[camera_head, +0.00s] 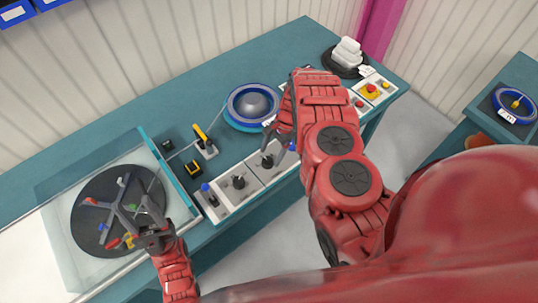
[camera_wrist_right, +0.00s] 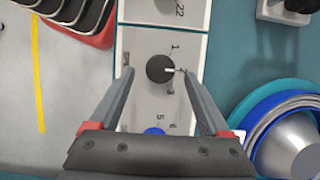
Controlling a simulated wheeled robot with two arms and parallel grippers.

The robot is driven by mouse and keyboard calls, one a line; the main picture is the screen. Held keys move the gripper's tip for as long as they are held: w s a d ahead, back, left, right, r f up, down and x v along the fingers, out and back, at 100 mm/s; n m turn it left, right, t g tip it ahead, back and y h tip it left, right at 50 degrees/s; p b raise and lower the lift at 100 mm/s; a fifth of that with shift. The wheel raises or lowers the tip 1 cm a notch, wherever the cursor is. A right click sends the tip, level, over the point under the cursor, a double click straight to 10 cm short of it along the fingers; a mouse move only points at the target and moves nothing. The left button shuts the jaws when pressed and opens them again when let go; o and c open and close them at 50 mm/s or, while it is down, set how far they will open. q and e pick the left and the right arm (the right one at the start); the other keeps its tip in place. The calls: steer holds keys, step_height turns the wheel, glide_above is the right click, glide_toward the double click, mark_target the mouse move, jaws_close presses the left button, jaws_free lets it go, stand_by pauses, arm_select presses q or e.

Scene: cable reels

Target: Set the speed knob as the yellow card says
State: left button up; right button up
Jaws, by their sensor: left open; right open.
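A black round knob (camera_wrist_right: 160,69) with a white pointer sits on a pale panel with small numbers around it. In the right wrist view its pointer faces right, towards what looks like the 2. In the head view this knob (camera_head: 267,160) is just below my right gripper (camera_head: 277,142). My right gripper (camera_wrist_right: 157,72) is open, one finger on each side of the knob; I cannot tell whether they touch it. My left gripper (camera_head: 155,238) is open near the front edge of the dark disc (camera_head: 90,232). I cannot make out a yellow card with readable writing.
Another black knob (camera_head: 238,182) and a blue-tipped lever (camera_head: 207,190) are on the panel to the left. A blue reel (camera_head: 252,106) and a yellow-handled lever (camera_head: 204,140) stand behind. A red button on yellow (camera_head: 370,91) is further right.

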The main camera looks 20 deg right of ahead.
mark_target(268, 159)
steer(key=shift+p+x, duration=0.3)
steer(key=shift+x, duration=1.15)
jaws_close()
steer(key=shift+w+f+n+b, duration=0.15)
steer(key=shift+n+b, duration=0.45)
steer(key=shift+b, duration=0.4)
steer(key=n+g+b, duration=0.1)
steer(key=n+b, duration=0.1)
steer(key=b, duration=0.1)
steer(key=n+h+b, duration=0.1)
steer(key=n+b, duration=0.1)
steer(key=n, duration=0.1)
steer(key=shift+w+g+h+b, duration=0.15)
steer(key=shift+g+h+b, duration=0.15)
steer(key=shift+g+b, duration=0.1)
steer(key=n+h+b, duration=0.1)
steer(key=n+b, duration=0.1)
steer(key=n, duration=0.1)
steer(key=shift+a+g+b, duration=0.15)
steer(key=shift+g+b, duration=0.15)
steer(key=shift+r+n+h+b, duration=0.25)
steer(key=shift+n+h+b, duration=0.4)
steer(key=shift+n, duration=0.65)
